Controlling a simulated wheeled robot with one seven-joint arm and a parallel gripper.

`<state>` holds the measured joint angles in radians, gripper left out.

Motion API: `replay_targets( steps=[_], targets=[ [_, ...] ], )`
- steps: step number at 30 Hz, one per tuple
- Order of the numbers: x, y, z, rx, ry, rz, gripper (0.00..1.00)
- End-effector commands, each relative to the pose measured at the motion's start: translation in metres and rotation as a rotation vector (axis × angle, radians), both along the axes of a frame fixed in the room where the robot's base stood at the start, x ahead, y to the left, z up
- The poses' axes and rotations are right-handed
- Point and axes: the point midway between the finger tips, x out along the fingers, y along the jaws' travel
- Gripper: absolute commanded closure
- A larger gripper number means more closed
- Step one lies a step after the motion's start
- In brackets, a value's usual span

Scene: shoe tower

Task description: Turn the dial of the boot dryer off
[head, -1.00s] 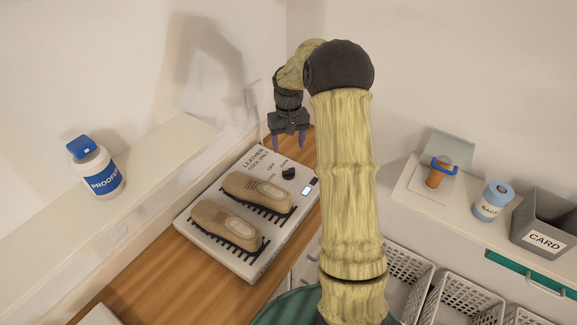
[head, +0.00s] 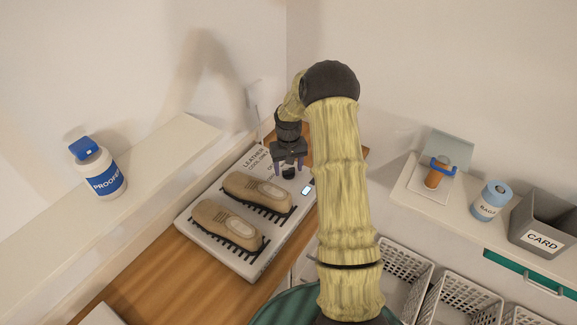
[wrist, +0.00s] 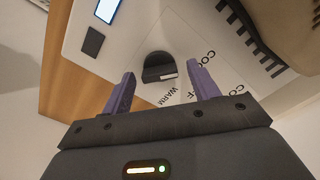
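The boot dryer (head: 275,232) is a white slab on the wooden counter, with two tan shoes on its black racks. Its dial (wrist: 158,66) is a dark round knob with a white mark, near the words COOL, OFF and WARM in the wrist view. The mark faces the labels, but I cannot tell which word it meets. My gripper (wrist: 161,84) is open and empty, its two purple fingertips apart on either side of the dial in that view. In the head view my gripper (head: 289,170) hangs over the dial end of the dryer and mostly hides the dial.
A small lit display (wrist: 107,10) and a dark square (wrist: 93,41) sit beside the dial. A shoe (head: 257,190) lies close to my gripper. A PROOFER bottle (head: 97,170) stands on the left ledge. White baskets (head: 459,297) and a grey CARD bin (head: 543,228) are at the right.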

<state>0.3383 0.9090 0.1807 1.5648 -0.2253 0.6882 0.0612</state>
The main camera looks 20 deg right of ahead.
Motion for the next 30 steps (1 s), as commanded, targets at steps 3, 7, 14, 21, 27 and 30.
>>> replay_targets(
  steps=[3, 7, 14, 21, 27, 30],
  targets=[
    [0.0, 0.0, 0.0003, 0.0, 0.0, 0.0, 0.64],
    [0.0001, 0.0, 0.0004, 0.0, 0.0, 0.0, 0.83],
    [0.0002, 0.0002, 0.0006, 0.0, 0.0, -0.012, 0.83],
    [0.0006, 0.0002, 0.0009, 0.0, -0.001, -0.085, 0.83],
    [0.0009, 0.0, 0.0012, -0.001, -0.001, -0.208, 0.83],
    [0.0011, 0.0004, 0.0014, -0.001, -0.002, -0.289, 0.83]
  ],
)
